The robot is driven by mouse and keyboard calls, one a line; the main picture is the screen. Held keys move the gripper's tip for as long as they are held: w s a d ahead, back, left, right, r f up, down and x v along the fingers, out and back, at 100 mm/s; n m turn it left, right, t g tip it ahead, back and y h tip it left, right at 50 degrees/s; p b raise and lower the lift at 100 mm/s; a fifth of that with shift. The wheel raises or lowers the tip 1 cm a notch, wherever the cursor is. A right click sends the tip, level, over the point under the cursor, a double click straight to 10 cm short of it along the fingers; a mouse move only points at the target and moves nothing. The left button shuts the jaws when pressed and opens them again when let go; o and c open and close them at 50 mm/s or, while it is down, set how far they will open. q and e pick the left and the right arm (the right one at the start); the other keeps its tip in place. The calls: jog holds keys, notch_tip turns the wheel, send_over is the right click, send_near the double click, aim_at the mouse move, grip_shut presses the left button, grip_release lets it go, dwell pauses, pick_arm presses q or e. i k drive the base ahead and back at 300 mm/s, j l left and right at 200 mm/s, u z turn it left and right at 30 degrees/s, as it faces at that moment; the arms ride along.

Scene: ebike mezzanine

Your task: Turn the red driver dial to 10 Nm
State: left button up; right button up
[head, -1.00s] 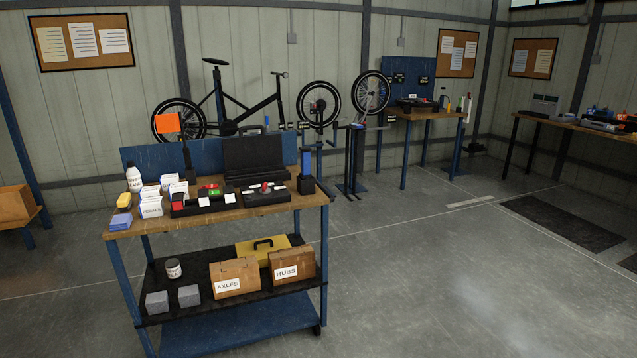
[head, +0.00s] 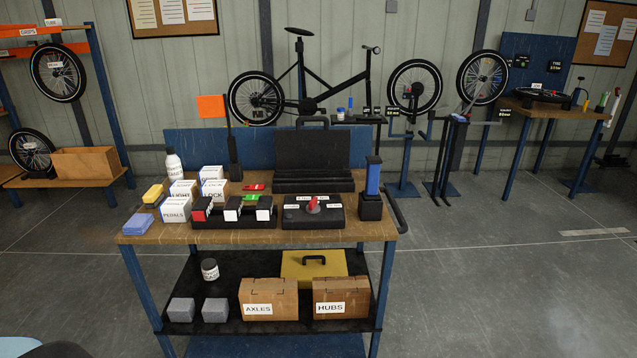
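A red knob (head: 313,205) stands on top of a low black box (head: 300,221) at the front of the wooden bench top, right of the middle. It looks like the red driver dial. Several small white labels sit around the knob; their print is too small to read, so I cannot tell its setting. Neither of my grippers shows in the head view, and nothing touches the knob.
The bench (head: 340,233) also holds an open black case (head: 312,150), a blue tool in a black holder (head: 371,208), a black rack (head: 225,222), white boxes (head: 174,209) and a white bottle (head: 174,164). The floor (head: 500,300) to the right is clear.

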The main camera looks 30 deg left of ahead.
aim_at(313, 207)
jog(key=i+l+u, duration=0.25)
jog(key=i, duration=0.3)
jog(key=i+l+u, duration=0.1)
jog(key=i+u, duration=0.15)
jog(key=i, duration=0.25)
